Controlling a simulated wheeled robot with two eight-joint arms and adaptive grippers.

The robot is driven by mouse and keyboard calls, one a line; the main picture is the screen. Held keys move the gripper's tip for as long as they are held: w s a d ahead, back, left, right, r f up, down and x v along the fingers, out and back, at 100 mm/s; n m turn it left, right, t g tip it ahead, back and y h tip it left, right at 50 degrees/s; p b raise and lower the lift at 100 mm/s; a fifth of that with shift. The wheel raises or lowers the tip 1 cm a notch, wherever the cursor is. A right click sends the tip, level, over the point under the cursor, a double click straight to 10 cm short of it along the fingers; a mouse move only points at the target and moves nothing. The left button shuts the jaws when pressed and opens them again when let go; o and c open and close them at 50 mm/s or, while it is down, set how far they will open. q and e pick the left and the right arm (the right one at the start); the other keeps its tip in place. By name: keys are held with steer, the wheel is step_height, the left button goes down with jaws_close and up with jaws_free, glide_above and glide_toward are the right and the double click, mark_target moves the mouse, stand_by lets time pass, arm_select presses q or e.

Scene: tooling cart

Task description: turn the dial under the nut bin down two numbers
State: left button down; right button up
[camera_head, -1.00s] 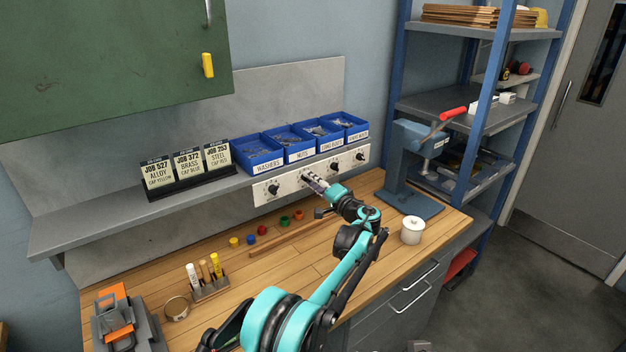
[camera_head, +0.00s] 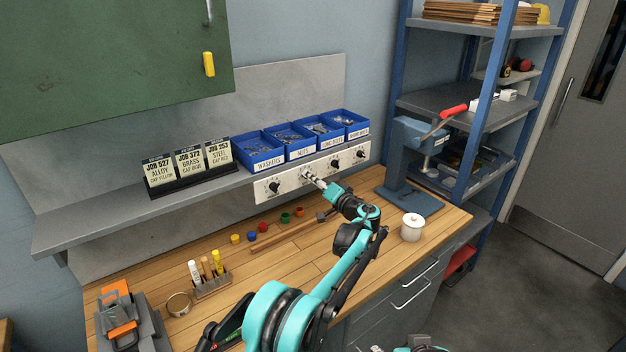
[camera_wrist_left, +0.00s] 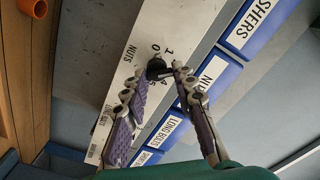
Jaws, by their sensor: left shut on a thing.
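The blue nut bin (camera_head: 295,145) stands on the shelf between the washers and long bolts bins; it also shows in the left wrist view (camera_wrist_left: 212,75). Below it, on the pale dial panel, is a small dark dial (camera_wrist_left: 157,68), with printed numbers including 0 and 1 and the label NUTS beside it. My left gripper (camera_head: 308,176) is at this dial, with its two purple-padded fingers on either side of the knob, shut on it. The fingers partly cover the dial and its scale, so its setting cannot be read. My right gripper is not seen.
Other dials sit on the panel (camera_head: 262,197), one to the left (camera_head: 274,187) and two to the right. A blue press (camera_head: 412,165) stands at the right. The bench front middle is clear.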

arm_select(q)
steer(key=shift+f, duration=0.1)
steer(key=c, duration=1.2)
jaws_free()
steer(key=v, duration=1.2)
